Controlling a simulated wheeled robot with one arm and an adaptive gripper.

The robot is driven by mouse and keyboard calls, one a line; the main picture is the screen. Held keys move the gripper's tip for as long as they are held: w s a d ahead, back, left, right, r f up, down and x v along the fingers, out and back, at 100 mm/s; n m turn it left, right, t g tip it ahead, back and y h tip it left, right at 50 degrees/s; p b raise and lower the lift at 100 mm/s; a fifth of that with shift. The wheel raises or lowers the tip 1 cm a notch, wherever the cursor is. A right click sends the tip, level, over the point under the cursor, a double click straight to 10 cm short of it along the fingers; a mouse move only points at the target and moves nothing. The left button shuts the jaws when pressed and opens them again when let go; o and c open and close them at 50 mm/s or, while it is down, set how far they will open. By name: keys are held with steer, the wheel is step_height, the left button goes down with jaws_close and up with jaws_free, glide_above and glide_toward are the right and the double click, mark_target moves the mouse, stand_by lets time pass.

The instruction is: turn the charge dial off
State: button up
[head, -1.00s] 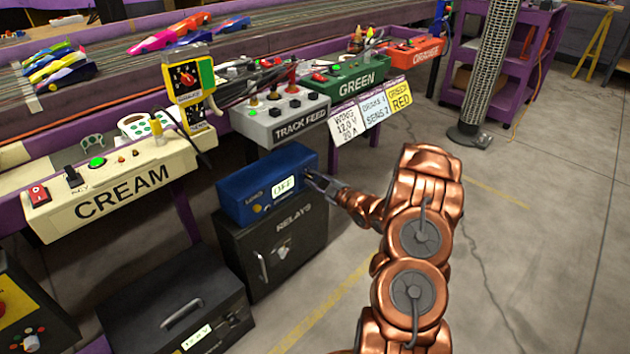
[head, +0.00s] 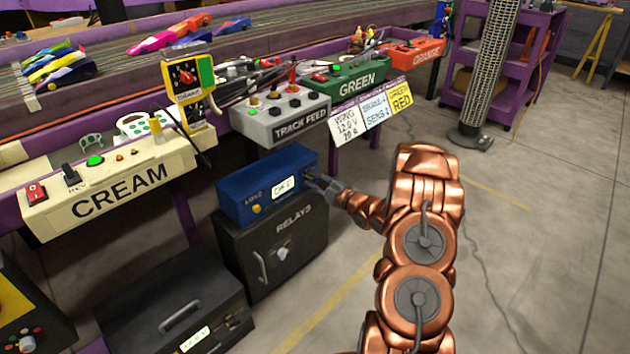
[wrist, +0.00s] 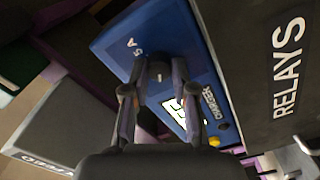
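The blue charger box (head: 238,190) stands on top of the black relays box beneath the bench. Its front carries a small lit display (head: 283,187) whose text is too blurred to read surely, and a yellow knob. In the wrist view the dark charge dial (wrist: 157,72) sits on the blue front near the "A" marking. My gripper (head: 312,181) is at the right end of that front. In the wrist view its two fingertips (wrist: 158,64) stand apart on either side of the dial, with gaps seeming to show. The dial's pointer direction cannot be made out.
The relays box (head: 300,225) has a handle and a knob on its front. The track feed box (head: 265,120) and cream panel (head: 120,185) hang above and to the left. A dark case (head: 150,290) lies at lower left. Open floor is to the right.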

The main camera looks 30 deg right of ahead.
steer(key=o, duration=0.3)
steer(key=shift+a, duration=0.15)
steer(key=shift+o, duration=0.6)
steer(key=shift+s, duration=0.15)
steer(key=v, duration=1.1)
steer(key=shift+s+d, duration=0.3)
steer(key=shift+s, duration=0.05)
